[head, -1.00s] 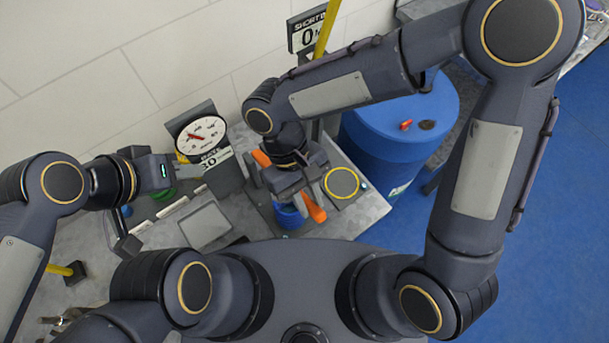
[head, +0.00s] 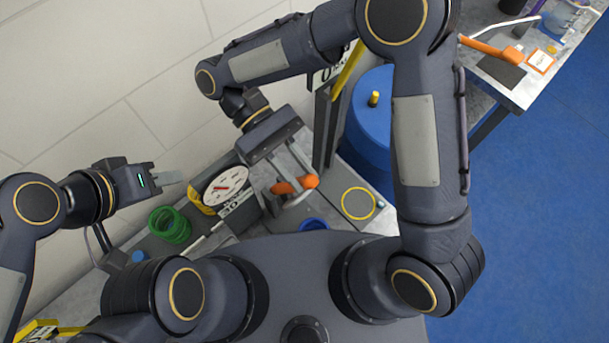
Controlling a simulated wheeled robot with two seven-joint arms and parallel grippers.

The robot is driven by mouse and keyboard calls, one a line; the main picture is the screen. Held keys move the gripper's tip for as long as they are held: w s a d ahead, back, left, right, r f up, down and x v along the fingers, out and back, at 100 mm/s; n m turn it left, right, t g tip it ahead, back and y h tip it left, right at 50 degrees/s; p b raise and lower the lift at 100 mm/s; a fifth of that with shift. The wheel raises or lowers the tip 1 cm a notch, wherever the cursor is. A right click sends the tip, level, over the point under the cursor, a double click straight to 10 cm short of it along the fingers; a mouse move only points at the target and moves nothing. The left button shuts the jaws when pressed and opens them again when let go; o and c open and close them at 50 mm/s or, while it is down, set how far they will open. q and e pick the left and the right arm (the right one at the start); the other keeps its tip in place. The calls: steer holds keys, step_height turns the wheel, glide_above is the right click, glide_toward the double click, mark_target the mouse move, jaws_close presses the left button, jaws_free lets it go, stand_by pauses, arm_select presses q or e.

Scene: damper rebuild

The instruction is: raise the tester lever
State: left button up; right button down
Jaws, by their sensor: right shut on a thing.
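The tester has a round white dial with a red needle (head: 226,186) and a number plate below it. An orange lever handle (head: 308,182) shows to the right of the dial, between the fingers of my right gripper (head: 291,182). My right gripper reaches down from above and is shut on this handle; its fingers cover part of it. The lever's lower end and pivot cannot be made out. My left gripper (head: 168,178) is left of the dial, clear of the lever, above a green coil spring (head: 170,226). Its finger gap cannot be made out.
A blue ring-shaped part (head: 313,224) and a grey disc with a yellow rim (head: 358,203) are on the bench. A blue drum (head: 367,136) stands behind, near a post with a yellow bar (head: 347,70). A side table (head: 525,88) is at upper right; blue floor is clear.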

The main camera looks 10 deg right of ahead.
steer(key=shift+w+a, duration=0.1)
steer(key=shift+f, duration=0.1)
steer(key=c, duration=1.2)
jaws_free()
steer(key=shift+c, duration=0.2)
